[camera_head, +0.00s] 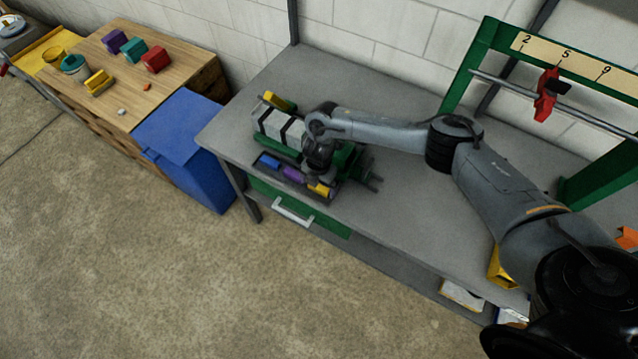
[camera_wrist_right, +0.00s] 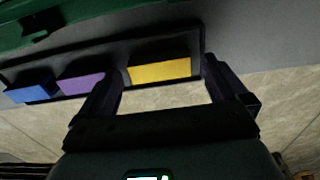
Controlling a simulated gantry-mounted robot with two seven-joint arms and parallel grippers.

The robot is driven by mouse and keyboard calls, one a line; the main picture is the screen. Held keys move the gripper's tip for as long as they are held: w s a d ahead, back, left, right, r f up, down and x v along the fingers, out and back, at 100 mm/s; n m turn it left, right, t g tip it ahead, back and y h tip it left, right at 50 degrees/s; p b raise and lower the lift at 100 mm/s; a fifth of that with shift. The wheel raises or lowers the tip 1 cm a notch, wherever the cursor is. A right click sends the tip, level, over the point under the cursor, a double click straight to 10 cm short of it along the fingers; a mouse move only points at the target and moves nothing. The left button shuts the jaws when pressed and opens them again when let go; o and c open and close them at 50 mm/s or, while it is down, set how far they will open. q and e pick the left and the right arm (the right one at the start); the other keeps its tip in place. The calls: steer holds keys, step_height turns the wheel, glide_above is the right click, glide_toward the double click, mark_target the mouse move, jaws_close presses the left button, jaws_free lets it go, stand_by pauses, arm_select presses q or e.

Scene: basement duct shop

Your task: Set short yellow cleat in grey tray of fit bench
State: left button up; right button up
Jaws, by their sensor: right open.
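A narrow dark grey tray (camera_head: 266,172) lies along the front of the grey bench top. It holds a blue piece (camera_head: 269,160), a purple piece (camera_head: 293,174) and a short yellow piece (camera_head: 320,189) at its right end. My right gripper (camera_head: 322,182) is down over that right end. In the right wrist view its open fingers (camera_wrist_right: 161,70) stand either side of the yellow piece (camera_wrist_right: 160,72), with the tray's rim (camera_wrist_right: 120,40) behind. I cannot tell whether the fingers touch the yellow piece. My left gripper is out of view.
A green machine with pale blocks (camera_head: 279,127) stands just behind the tray. A green frame with a red clamp (camera_head: 545,95) stands at the right. A wooden table (camera_head: 128,55) with coloured blocks and a blue bin (camera_head: 190,150) are at the left. The bench's back middle is clear.

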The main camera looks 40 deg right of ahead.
mark_target(319, 186)
step_height(319, 186, up, 10)
steer(key=p, duration=0.2)
steer(key=s+a+f+n+t+y, duration=0.1)
steer(key=a+f+y, duration=0.1)
steer(key=a, duration=0.8)
steer(key=s+a+f+t+y, duration=0.1)
steer(key=s+a+t, duration=0.1)
steer(key=a, duration=0.7)
steer(key=s+a+r+m+t+y, duration=0.1)
steer(key=s+a+r+m, duration=0.1)
steer(key=a, duration=0.4)
steer(key=s+a+r+m+t+y, duration=0.2)
steer(key=a, duration=0.3)
steer(key=s+d+r+m+g+h, duration=0.1)
steer(key=s+d+m+h, duration=0.4)
steer(key=s+d+m, duration=1.1)
steer(key=d+g, duration=0.1)
steer(key=d, duration=0.3)
steer(key=shift+s+m+h, duration=0.2)
steer(key=shift+m+h, duration=0.1)
steer(key=shift+h, duration=0.1)
